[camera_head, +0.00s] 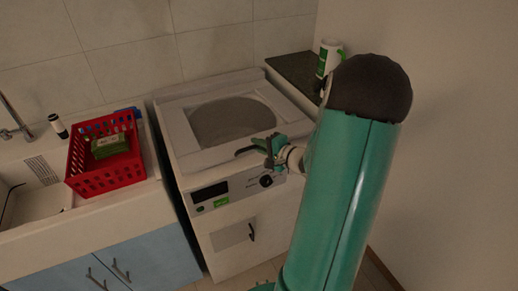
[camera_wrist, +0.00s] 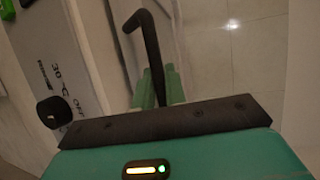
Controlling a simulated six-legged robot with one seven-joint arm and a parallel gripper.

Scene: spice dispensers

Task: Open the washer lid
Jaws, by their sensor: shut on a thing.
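The white top-loading washer (camera_head: 188,175) stands in the middle of the head view, with a display and a knob on its front panel. Its lid (camera_head: 178,128) has a grey window (camera_head: 232,122) and appears to lie flat and closed. A dark handle (camera_head: 246,151) sits at the lid's front edge. My gripper (camera_head: 270,148) is at this handle, above the control panel. In the wrist view, the black bent handle (camera_wrist: 150,42) runs down between the green fingers of my gripper (camera_wrist: 158,88), which are shut on it. The grasped part of the handle is partly hidden.
A red basket (camera_head: 105,174) with a green box (camera_head: 110,146) stands on the counter left of the washer, near a sink and tap (camera_head: 14,120). A white and green container (camera_head: 328,58) stands on a dark surface (camera_head: 297,72) behind right. A wall bounds the right.

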